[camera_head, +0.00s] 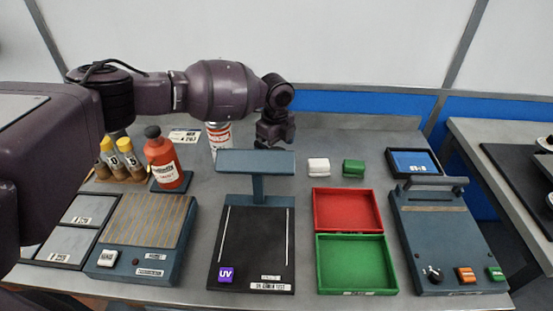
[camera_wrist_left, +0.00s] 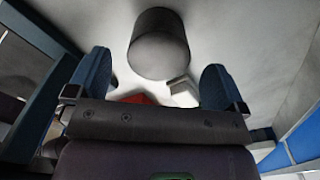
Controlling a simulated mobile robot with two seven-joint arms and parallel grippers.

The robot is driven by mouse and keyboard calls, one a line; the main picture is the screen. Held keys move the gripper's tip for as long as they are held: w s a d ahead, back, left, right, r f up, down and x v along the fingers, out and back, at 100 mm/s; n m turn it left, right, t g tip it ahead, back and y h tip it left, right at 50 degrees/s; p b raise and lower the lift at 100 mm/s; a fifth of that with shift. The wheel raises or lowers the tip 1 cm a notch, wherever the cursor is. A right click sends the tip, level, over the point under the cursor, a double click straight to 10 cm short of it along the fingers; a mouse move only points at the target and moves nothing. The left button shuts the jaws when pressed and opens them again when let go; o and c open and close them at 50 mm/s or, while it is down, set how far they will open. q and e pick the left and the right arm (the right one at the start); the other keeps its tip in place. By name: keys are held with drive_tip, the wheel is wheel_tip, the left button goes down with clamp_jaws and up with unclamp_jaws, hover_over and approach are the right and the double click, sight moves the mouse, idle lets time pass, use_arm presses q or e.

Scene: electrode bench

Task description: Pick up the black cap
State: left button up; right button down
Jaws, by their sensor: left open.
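A black cap (camera_head: 152,132) sits on top of the upright red bottle (camera_head: 166,165) at the left of the bench in the head view. My left gripper (camera_head: 274,139) hangs behind the lamp-like stand, well to the right of that bottle. In the left wrist view the two blue fingers of the left gripper (camera_wrist_left: 156,82) stand apart. A dark grey cylinder (camera_wrist_left: 158,45) shows beyond them, apart from both fingers; I cannot tell whether it is a cap. My right gripper is not in view.
My left arm partly hides a white bottle with a red label (camera_head: 218,136). The UV stand (camera_head: 255,162) rises in front of the gripper. A white block (camera_head: 318,165), a green block (camera_head: 353,168), a red tray (camera_head: 316,210) and a green tray (camera_head: 319,265) lie to the right.

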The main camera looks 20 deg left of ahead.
use_arm(q)
drive_tip(key=shift+a+f+b, duration=0.2)
drive_tip(key=shift+f+b, duration=0.2)
drive_tip(key=shift+f, duration=2.15)
drive_tip(key=c, duration=1)
